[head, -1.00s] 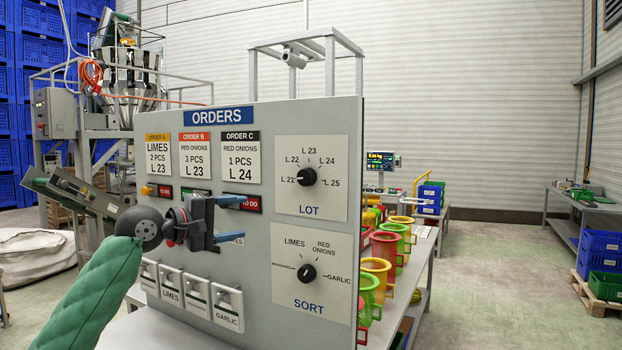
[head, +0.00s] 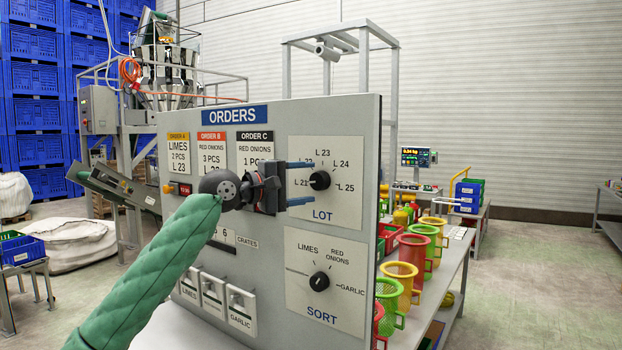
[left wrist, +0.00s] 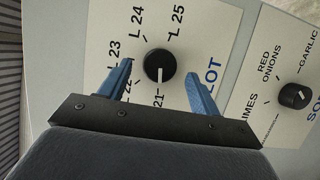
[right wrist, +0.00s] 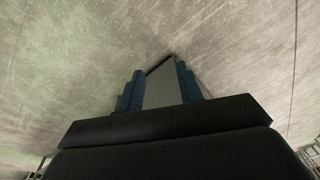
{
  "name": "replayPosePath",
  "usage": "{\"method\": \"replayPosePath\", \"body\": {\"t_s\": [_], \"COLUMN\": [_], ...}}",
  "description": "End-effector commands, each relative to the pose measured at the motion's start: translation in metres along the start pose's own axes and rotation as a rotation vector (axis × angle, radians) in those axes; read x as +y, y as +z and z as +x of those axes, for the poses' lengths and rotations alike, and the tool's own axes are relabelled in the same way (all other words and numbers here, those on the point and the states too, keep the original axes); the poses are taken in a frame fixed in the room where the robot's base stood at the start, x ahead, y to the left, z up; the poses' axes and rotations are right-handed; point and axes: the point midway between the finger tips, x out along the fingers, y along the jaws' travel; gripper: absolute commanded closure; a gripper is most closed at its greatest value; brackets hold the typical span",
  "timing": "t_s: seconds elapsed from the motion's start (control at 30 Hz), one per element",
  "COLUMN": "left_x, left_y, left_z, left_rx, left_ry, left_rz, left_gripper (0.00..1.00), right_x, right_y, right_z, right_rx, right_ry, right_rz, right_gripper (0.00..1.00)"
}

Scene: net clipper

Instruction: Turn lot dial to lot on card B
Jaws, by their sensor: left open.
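The lot dial (head: 320,180) is a round black knob on a white LOT plate (head: 346,206). In the left wrist view its white mark on the knob (left wrist: 159,62) points toward L 21. My left gripper (head: 311,182) is open, its two blue fingers on either side of the knob with gaps to it; whether they reach its depth is unclear. The order B card (head: 213,150) reads red onions, 3 pcs; its lot line is partly covered by my left gripper now. My right gripper (right wrist: 160,88) shows blue fingers around a flat grey shape; whether it holds it is unclear.
The sort dial (head: 320,281) sits below on its own plate. White switches (head: 213,295) line the panel's lower left. A bench with colored net tubes (head: 411,257) stands behind the panel at right. Open floor lies further right.

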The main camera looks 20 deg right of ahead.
Motion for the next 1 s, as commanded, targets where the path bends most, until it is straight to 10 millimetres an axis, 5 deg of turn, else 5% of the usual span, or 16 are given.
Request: {"method": "replayPosePath", "body": {"t_s": [0.27,0.6,0.83,1.0], "left_x": [0.000,0.000,-0.001,-0.001], "left_y": [-0.001,-0.001,0.000,0.000], "left_z": [0.018,0.020,0.020,0.021], "left_rx": [0.001,0.001,0.001,0.001], "left_ry": [0.000,0.000,0.000,-0.002], "left_rz": [0.000,0.000,0.000,0.001], "left_gripper": [0.37,0.37,0.78,0.81], "right_x": [0.004,0.004,0.004,0.004], "right_y": [0.010,0.011,0.010,0.009], "right_z": [0.025,0.029,0.029,0.028], "right_rx": [-0.003,-0.001,0.001,0.001], "right_ry": [0.005,0.005,0.004,0.004], "right_rz": [0.000,0.000,0.001,0.001], "right_gripper": [0.64,0.64,0.64,0.64]}}
